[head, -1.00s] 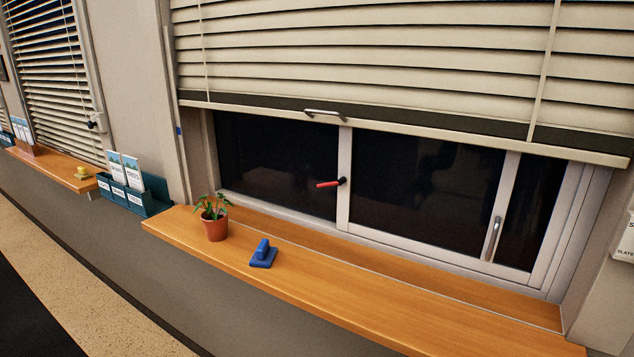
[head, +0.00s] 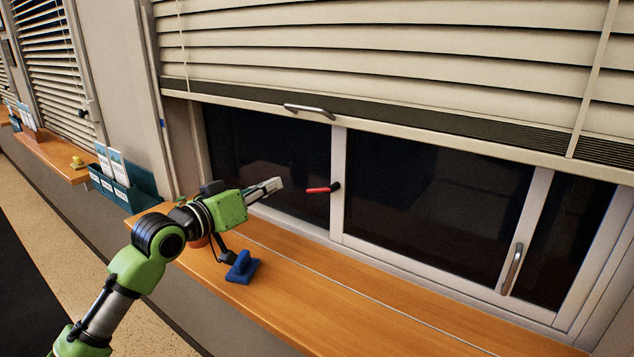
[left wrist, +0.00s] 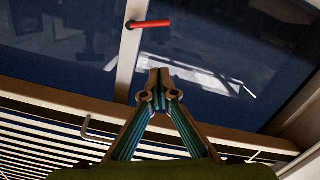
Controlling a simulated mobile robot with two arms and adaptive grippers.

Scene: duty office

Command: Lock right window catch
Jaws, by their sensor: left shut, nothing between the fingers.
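The red window catch (head: 322,189) sits on the upright frame between two dark panes and points left, about level. It also shows in the left wrist view (left wrist: 149,24), at the top, beyond the fingertips. My left gripper (head: 277,185) is shut and empty, a short way left of the catch's red end and apart from it. In the left wrist view its closed fingertips (left wrist: 159,78) are in front of the dark pane. The window (head: 430,195) is below a partly raised blind (head: 400,70). My right gripper is not in view.
A wooden sill (head: 330,300) runs below the window. A blue object (head: 242,266) stands on it under my left arm, which mostly hides the potted plant. A metal handle (head: 513,268) is at the right of the window. A teal leaflet holder (head: 125,187) stands at the left.

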